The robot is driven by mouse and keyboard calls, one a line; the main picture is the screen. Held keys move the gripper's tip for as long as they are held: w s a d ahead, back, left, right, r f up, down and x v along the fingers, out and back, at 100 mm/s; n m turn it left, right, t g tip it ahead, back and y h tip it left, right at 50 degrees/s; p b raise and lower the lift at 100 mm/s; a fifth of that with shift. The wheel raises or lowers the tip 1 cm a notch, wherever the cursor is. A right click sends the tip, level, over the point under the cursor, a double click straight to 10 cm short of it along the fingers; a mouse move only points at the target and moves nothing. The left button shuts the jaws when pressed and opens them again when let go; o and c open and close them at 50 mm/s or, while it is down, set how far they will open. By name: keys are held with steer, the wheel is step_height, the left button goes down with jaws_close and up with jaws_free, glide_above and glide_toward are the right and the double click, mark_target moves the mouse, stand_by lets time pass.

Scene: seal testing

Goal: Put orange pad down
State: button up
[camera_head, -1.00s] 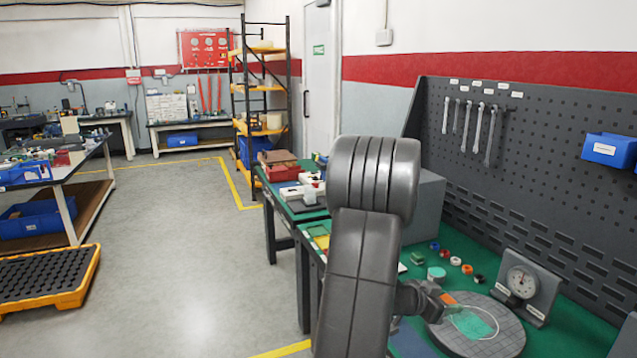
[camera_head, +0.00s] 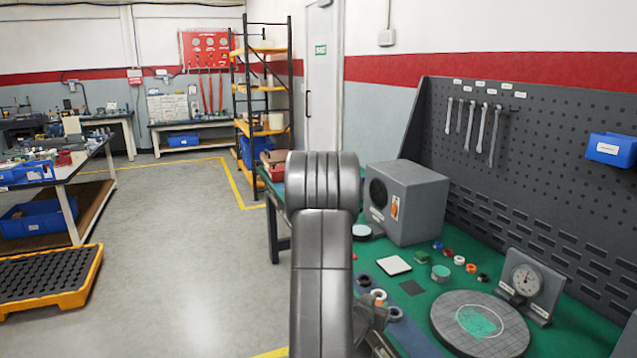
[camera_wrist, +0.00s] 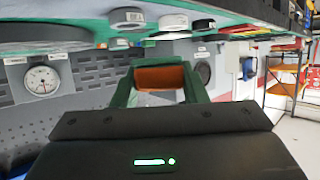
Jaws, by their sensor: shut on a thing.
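The orange pad (camera_wrist: 160,78) is held between the green fingertips of my gripper (camera_wrist: 161,70) in the wrist view. The jaws are shut on it. The pad looks clear of the bench surface. In the head view my arm hides the pad and the fingers, and only part of the wrist shows at the bottom edge. The green bench top (camera_head: 432,294) lies below and to the right of my arm.
A round grey plate (camera_head: 452,327) with a teal patch (camera_head: 475,321) sits right, before a dial gauge (camera_head: 526,281). A white square (camera_head: 394,265), a dark square (camera_head: 411,287) and several rings lie on the bench. A grey box (camera_head: 415,205) stands behind.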

steer(key=a+f+n+t+y, duration=0.1)
steer(key=a+f+n+y, duration=0.2)
steer(key=a, duration=0.4)
steer(key=a+f+n+t+y, duration=0.1)
steer(key=a+f+n+y, duration=0.2)
steer(key=a, duration=0.5)
steer(key=s+f, duration=0.5)
steer(key=shift+f, duration=0.3)
steer(key=shift+d, duration=0.1)
